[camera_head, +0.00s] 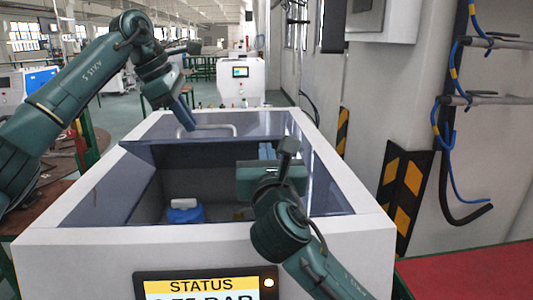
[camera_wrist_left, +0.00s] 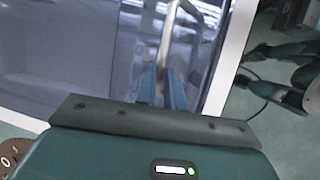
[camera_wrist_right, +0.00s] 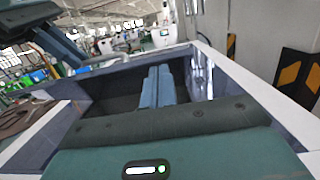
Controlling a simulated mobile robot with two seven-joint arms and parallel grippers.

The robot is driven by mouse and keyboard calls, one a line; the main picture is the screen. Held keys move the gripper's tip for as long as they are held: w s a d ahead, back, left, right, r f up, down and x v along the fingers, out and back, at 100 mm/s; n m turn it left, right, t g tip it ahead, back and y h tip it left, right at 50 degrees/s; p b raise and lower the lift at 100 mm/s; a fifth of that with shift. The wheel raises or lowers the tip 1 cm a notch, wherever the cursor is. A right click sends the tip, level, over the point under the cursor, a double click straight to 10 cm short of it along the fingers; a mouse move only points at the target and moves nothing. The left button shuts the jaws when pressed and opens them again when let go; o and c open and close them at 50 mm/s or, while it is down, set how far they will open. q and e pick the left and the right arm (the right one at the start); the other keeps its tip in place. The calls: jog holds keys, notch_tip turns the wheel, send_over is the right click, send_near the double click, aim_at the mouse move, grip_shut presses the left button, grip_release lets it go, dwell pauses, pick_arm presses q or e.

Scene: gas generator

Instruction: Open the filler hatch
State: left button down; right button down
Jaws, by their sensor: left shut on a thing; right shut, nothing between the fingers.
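The white machine (camera_head: 130,247) has a tinted top with a pale bar handle (camera_head: 222,127) near its far side. The handle also shows in the left wrist view (camera_wrist_left: 170,35). My left gripper (camera_head: 188,122) is shut on the left end of this handle; its blue fingers (camera_wrist_left: 161,88) close around the bar. The tinted hatch panel (camera_head: 190,137) lies at the far part of the top. In front of it an opening shows the inside, with a blue-topped item (camera_head: 185,211). My right gripper (camera_head: 268,151) is shut and empty above the opening's right part.
A status screen (camera_head: 205,288) is on the machine's front. A wall with striped black and yellow guards (camera_head: 404,187) stands close on the right. A red surface (camera_head: 470,270) is at the lower right. Another white machine (camera_head: 240,85) stands behind.

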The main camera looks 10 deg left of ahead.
pick_arm(q)
jog(key=shift+w+a+f, duration=0.15)
jog(key=shift+f, duration=0.35)
pick_arm(e)
jog(key=shift+w+r, duration=0.45)
jog(key=shift+r, duration=0.25)
pick_arm(q)
jog(key=c, duration=1.9)
grip_release()
jog(key=shift+o, duration=0.9)
jog(key=shift+w+f, duration=0.15)
jog(key=shift+w, duration=0.15)
pick_arm(e)
jog(key=shift+w+a+f, duration=0.1)
jog(key=shift+w+f, duration=0.1)
jog(key=shift+w, duration=0.1)
pick_arm(q)
jog(key=shift+o, duration=1.2)
jog(key=shift+s+r, duration=0.1)
jog(key=shift+r, duration=0.1)
pick_arm(e)
jog(key=shift+f, duration=0.15)
